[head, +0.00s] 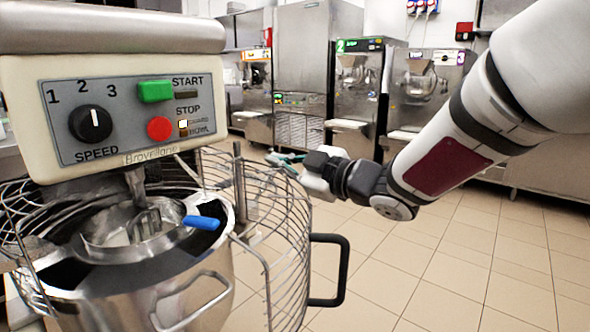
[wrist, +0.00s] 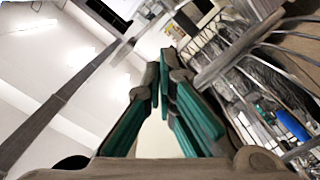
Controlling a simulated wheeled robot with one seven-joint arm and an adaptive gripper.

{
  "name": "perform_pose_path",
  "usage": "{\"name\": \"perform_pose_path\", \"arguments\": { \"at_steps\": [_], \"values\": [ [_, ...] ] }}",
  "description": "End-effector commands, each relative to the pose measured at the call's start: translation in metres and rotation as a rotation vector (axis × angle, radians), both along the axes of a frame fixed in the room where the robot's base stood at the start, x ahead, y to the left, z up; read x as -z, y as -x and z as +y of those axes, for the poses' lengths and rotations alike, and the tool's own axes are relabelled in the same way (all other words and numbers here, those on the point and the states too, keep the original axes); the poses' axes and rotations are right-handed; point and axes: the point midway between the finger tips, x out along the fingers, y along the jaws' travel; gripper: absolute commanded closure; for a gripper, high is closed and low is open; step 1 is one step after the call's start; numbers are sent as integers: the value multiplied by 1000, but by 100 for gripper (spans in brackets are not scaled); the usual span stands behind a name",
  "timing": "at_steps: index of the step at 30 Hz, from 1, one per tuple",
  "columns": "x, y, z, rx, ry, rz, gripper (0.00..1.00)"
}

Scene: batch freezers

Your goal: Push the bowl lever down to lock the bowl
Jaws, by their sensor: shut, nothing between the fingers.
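The mixer's steel bowl (head: 205,290) sits under the mixer head, inside the open wire guard. A blue-tipped lever (head: 201,223), which looks like the bowl lever, sticks out at the bowl's right rim; its blue grip also shows in the wrist view (wrist: 292,124) at the right edge. My gripper (head: 284,160) is right of and above the lever, beyond the guard's wires and apart from the lever. Its teal fingers (wrist: 166,66) are shut and empty. The lever's base is hidden.
The wire guard (head: 285,207) with its black handle (head: 345,270) curves around the bowl's right side, close to my gripper. The control panel (head: 130,115) is above the bowl. Batch freezers (head: 360,90) stand along the back wall. The tiled floor (head: 450,260) at right is clear.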

Motion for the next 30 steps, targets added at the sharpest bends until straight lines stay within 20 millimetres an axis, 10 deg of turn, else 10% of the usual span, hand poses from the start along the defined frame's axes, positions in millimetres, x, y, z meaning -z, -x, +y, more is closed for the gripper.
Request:
{"name": "perform_pose_path", "arguments": {
  "at_steps": [7,30],
  "values": [
    [4,-31,38,-2,-1,0,100],
    [30,-54,24,1,-2,1,100]
  ]
}}
